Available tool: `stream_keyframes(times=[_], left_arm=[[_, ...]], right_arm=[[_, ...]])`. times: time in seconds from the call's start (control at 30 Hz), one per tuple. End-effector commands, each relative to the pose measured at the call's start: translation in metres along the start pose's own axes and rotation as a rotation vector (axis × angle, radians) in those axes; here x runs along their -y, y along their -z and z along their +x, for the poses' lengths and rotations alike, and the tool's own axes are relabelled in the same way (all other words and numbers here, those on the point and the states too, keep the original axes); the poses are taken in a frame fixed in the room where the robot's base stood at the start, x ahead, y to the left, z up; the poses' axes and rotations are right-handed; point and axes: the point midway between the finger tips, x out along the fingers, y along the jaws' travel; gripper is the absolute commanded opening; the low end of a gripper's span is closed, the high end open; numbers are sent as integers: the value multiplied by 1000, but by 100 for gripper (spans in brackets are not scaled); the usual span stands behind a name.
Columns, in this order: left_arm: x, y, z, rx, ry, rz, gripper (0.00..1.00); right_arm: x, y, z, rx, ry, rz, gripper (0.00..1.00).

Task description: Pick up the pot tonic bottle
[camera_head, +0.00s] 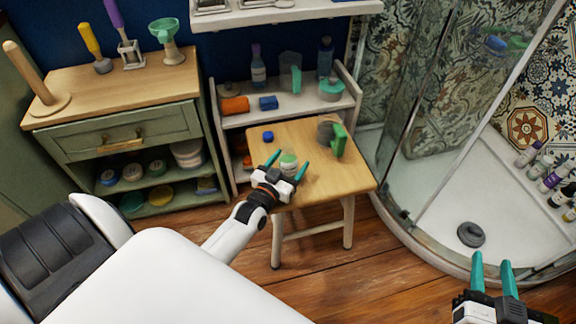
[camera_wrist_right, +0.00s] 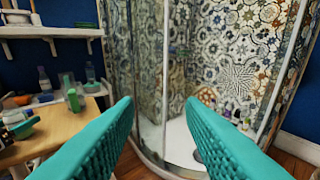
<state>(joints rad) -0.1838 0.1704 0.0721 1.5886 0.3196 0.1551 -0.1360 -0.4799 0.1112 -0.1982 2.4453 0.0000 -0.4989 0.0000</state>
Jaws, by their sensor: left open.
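A small pot with a green lid (camera_head: 289,160), which looks like the pot tonic bottle, is on the wooden stool in the head view. My left gripper (camera_head: 287,165) is open, with one finger on each side of the pot. Whether the fingers touch it I cannot tell; the gripper hides its lower part. My right gripper (camera_head: 492,260) is open and empty at the lower right of the head view. Its two teal fingers also show wide apart in the right wrist view (camera_wrist_right: 160,105).
The stool (camera_head: 335,185) also holds a blue cap-like item (camera_head: 267,137) and a green-and-grey object (camera_head: 338,140). A white shelf (camera_head: 235,122) with bottles stands behind. The glass shower (camera_head: 420,130) is at right, with a grey coil (camera_head: 470,234) on its tray.

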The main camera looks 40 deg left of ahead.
Motion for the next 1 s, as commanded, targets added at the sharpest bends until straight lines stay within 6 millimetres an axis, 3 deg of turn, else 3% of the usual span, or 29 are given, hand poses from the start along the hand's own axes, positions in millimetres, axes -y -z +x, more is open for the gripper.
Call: stream_keyframes(times=[0.2, 0.43, 0.73, 1.0], left_arm=[[0, 0, 14, 1, 0, -1, 73], [0, 0, 14, 0, 0, -1, 71], [0, 0, 14, 0, 0, 0, 22], [0, -1, 14, 1, 0, 0, 20]], right_arm=[[-3, -16, 2, 106, -7, 2, 36], [-3, -17, 2, 109, -7, 2, 36], [-3, -17, 2, 108, -7, 2, 36], [-3, -18, 2, 108, -7, 2, 36]])
